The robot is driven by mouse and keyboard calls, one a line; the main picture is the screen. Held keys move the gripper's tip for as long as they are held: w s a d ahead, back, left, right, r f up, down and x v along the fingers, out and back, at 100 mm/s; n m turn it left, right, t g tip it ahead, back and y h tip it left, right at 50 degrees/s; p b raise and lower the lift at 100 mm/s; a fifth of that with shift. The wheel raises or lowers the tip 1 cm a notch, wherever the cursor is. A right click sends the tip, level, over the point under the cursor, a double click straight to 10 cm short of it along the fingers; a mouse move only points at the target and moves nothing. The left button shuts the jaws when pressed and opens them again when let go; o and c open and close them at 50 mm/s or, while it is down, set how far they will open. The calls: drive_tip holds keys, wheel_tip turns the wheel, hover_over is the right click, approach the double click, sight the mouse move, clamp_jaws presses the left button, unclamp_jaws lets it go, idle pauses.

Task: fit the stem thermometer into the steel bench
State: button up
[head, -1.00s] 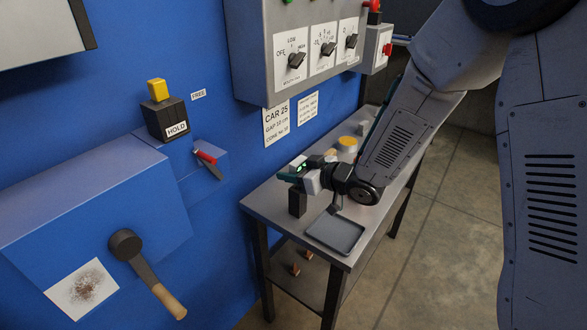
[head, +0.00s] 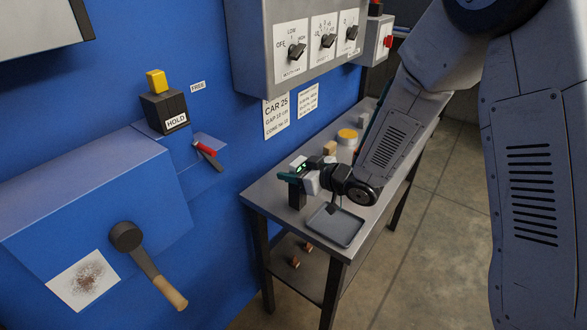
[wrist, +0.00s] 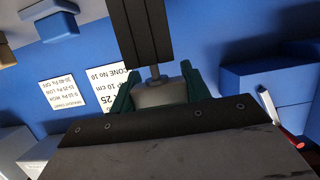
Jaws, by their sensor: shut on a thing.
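My gripper (head: 291,177) has teal fingers and is over the near left end of the steel bench (head: 264,193). It is shut on the stem thermometer (head: 298,163), a whitish head with a small green-lit display. The wrist view, which is upside down, shows the pale head (wrist: 160,95) between the two fingers of my gripper (wrist: 157,88). A short length of thin stem shows between the head and a dark upright block (wrist: 148,30). The same block (head: 296,199) stands on the bench under my gripper. The stem's tip is hidden, and I cannot tell how deep it sits.
A grey tray (head: 334,225) lies on the bench in front of my gripper. A yellow-lidded jar (head: 347,138) and a wooden block (head: 330,148) stand behind it. The blue wall (head: 225,120) and control box (head: 255,75) are close on the left. Open floor is on the right.

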drive_tip(key=shift+f, duration=0.65)
drive_tip(key=o, duration=1.1)
drive_tip(key=shift+o, duration=0.2)
drive_tip(key=v, duration=0.8)
drive_tip(key=shift+a, duration=0.1)
